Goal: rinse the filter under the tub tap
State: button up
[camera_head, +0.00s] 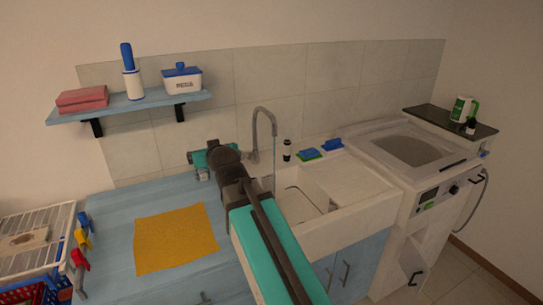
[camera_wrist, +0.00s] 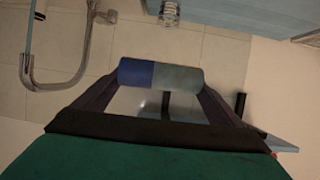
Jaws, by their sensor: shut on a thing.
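My gripper (camera_head: 202,163) hangs over the blue counter, left of the tub tap (camera_head: 264,122). In the wrist view my gripper (camera_wrist: 160,82) is shut on a short cylinder (camera_wrist: 180,77), blue at one end and grey at the other, which looks like the filter. The cylinder lies crosswise between the dark fingers. The head view hardly shows it. The tap also shows at the left of the wrist view (camera_wrist: 77,62), apart from the cylinder. A thin pale line below the spout looks like running water. The white tub (camera_head: 345,185) is right of my gripper.
A yellow cloth (camera_head: 176,238) lies on the counter (camera_head: 115,240). A dish rack (camera_head: 35,225) and coloured pegs (camera_head: 80,258) are at the left. A dark bottle (camera_head: 287,150) and two brushes (camera_head: 308,154) stand behind the tub. A washing machine (camera_head: 420,175) stands right.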

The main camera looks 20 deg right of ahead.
jog(key=shift+s+d, duration=0.1)
jog(key=shift+d, duration=0.05)
dwell(0.5)
jog(key=shift+s+d, duration=0.2)
jog(key=shift+d, duration=0.05)
jog(key=shift+d, duration=0.1)
jog(key=shift+w+a, duration=0.3)
jog(key=shift+a, duration=0.25)
dwell(0.6)
jog(key=shift+s, duration=0.15)
dwell(0.4)
jog(key=shift+s+a+b, duration=0.55)
jog(key=shift+s+a, duration=0.3)
jog(key=shift+s, duration=0.3)
jog(key=shift+f, duration=0.1)
jog(key=shift+s+a+b, duration=0.3)
jog(key=shift+s+b, duration=0.2)
jog(key=shift+b, duration=0.7)
jog(key=shift+s+a+b, duration=0.3)
jog(key=shift+s+b, duration=0.2)
jog(key=shift+b, duration=0.7)
